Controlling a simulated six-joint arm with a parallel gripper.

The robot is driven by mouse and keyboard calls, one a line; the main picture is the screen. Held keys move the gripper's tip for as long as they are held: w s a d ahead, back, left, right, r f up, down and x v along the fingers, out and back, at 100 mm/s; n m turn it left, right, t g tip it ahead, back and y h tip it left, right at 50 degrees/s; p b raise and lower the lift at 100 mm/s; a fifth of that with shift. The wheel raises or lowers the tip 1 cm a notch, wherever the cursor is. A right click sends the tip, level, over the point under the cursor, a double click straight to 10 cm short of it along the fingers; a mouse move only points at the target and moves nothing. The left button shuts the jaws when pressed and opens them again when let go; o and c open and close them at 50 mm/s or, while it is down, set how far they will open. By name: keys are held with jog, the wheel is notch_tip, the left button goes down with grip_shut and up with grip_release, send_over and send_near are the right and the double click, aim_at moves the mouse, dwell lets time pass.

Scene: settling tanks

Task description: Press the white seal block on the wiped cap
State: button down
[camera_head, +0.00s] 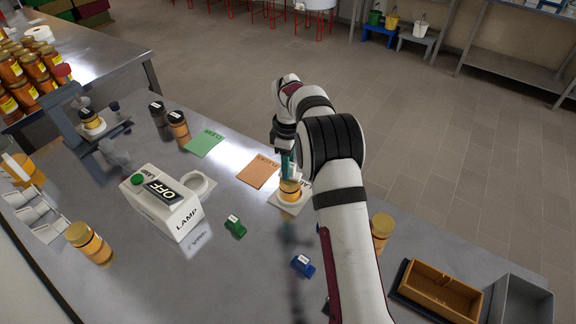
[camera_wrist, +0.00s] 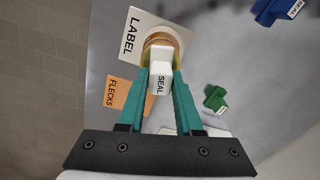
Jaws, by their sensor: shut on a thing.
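My gripper (camera_wrist: 160,76) has two teal fingers shut on the white seal block (camera_wrist: 160,60), whose label reads SEAL. In the wrist view the block is over the gold cap (camera_wrist: 160,36) of a jar and hides part of it. I cannot tell whether the block touches the cap. In the head view my gripper (camera_head: 287,165) points down above the amber jar (camera_head: 290,193). The jar stands on a white LABEL plate (camera_head: 287,208), which also shows in the wrist view (camera_wrist: 137,42).
An orange FLECKS card (camera_head: 258,171) and green CLEAR card (camera_head: 204,144) lie left of the jar. A white lamp box (camera_head: 172,214) reads OFF. A green block (camera_head: 235,227), blue block (camera_head: 302,265), another jar (camera_head: 381,231) and brown tray (camera_head: 440,289) are nearby.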

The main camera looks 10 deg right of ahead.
jog(key=shift+f, duration=0.3)
dwell(0.5)
jog(key=shift+r, duration=3.05)
jog(key=shift+s, duration=0.1)
